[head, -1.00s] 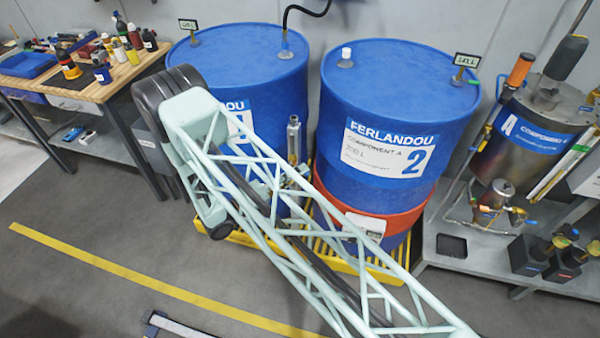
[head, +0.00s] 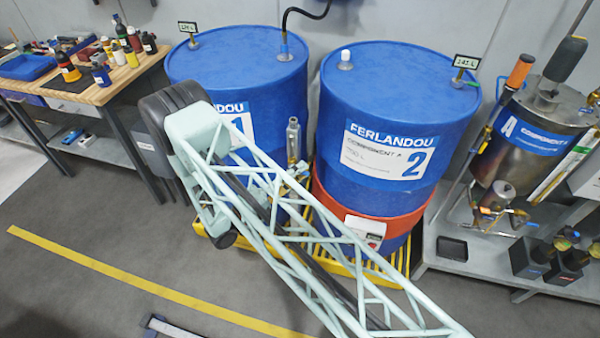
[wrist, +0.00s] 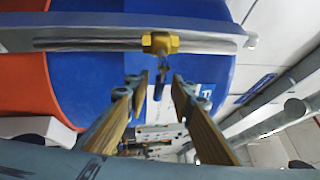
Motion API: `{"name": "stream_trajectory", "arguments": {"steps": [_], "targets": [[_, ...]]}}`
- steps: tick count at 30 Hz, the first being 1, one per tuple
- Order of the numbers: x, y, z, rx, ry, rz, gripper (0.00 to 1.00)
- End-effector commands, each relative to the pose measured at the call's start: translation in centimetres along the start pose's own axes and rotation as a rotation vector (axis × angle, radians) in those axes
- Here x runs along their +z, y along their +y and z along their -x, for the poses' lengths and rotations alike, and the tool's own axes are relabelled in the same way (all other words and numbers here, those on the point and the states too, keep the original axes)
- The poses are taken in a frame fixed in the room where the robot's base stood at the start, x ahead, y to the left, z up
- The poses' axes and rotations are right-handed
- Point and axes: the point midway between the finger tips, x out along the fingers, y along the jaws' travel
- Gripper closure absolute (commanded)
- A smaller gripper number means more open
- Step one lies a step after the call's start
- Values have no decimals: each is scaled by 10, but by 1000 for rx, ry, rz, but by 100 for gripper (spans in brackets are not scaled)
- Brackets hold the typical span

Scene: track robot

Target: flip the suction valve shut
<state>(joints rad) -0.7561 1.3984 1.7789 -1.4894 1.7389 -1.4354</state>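In the wrist view a brass valve body (wrist: 160,43) sits on a silver pipe (wrist: 95,44) that runs across the picture. A small dark blue lever (wrist: 158,88) extends from it toward my gripper. My gripper (wrist: 160,88) is open, its two tan-padded fingers on either side of the lever, with gaps visible. I cannot tell whether either finger touches it.
Blue drum 1 (head: 235,55) and drum 2 (head: 390,80) stand close together on a yellow grating (head: 222,232). A workbench (head: 95,90) with bottles is at the left. A steel tank (head: 520,150) stands on a grey bench at the right.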

Motion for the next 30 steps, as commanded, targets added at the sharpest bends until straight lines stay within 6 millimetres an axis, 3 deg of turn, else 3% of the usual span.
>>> {"name": "stream_trajectory", "arguments": {"steps": [14, 30], "targets": [[0, 0, 9, 1, -2, 0, 78], [0, 0, 67, 0, -1, 0, 78]]}}
